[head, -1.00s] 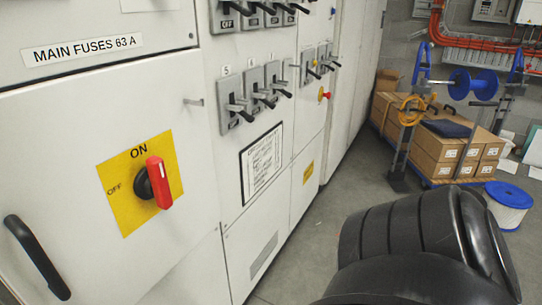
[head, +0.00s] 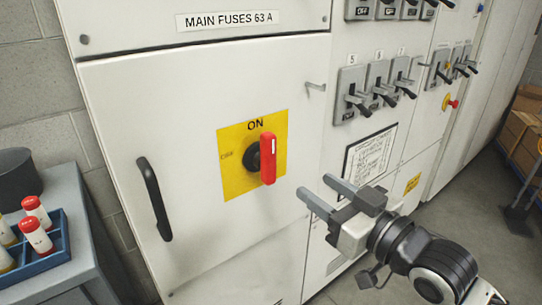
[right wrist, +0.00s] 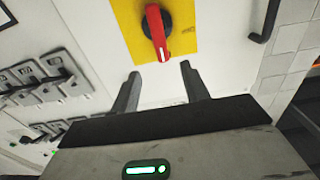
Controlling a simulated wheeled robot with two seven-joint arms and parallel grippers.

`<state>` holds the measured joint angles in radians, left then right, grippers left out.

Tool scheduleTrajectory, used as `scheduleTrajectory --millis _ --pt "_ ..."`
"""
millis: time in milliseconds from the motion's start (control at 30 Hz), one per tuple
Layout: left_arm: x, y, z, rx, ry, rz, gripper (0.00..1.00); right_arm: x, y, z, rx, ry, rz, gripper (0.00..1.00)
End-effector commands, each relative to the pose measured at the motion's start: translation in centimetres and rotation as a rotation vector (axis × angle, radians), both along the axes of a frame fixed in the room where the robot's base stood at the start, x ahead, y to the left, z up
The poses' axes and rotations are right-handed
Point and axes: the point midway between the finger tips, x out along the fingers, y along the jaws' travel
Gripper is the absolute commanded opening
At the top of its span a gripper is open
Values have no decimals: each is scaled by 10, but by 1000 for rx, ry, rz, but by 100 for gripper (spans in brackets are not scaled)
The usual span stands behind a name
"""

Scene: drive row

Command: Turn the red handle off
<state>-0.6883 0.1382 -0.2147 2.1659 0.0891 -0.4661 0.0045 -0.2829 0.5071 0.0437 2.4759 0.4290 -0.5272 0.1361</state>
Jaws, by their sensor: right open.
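The red handle (head: 268,158) is on a black hub over a yellow plate (head: 238,180), on the white cabinet door under the "MAIN FUSES 63 A" label. It stands upright, toward the word ON; OFF is marked at the plate's left. My right gripper (head: 316,190) is open and empty, to the right of the handle and a little below it, apart from it. In the right wrist view the red handle (right wrist: 156,30) shows beyond the two spread fingers (right wrist: 158,80), touching neither. My left gripper is not in view.
A black door pull (head: 155,200) is left of the yellow plate. A grey cabinet (head: 65,220) at the left holds a blue tray (head: 58,246) with red-capped tubes. Several grey switches (head: 375,88) line the panels at the right. Boxes (head: 520,125) stand at the far right.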

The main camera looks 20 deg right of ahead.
Motion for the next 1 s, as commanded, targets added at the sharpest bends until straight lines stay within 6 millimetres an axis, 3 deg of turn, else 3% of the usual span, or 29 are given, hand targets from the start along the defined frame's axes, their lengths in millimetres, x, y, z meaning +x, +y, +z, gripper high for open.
scheduleTrajectory --millis 600,800,1000 --pt "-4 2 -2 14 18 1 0 114 43 1 0 1 1 45" --pt "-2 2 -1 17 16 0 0 132 49 -1 -1 2 0 45" --pt "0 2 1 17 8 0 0 135 50 -1 -3 1 0 45"
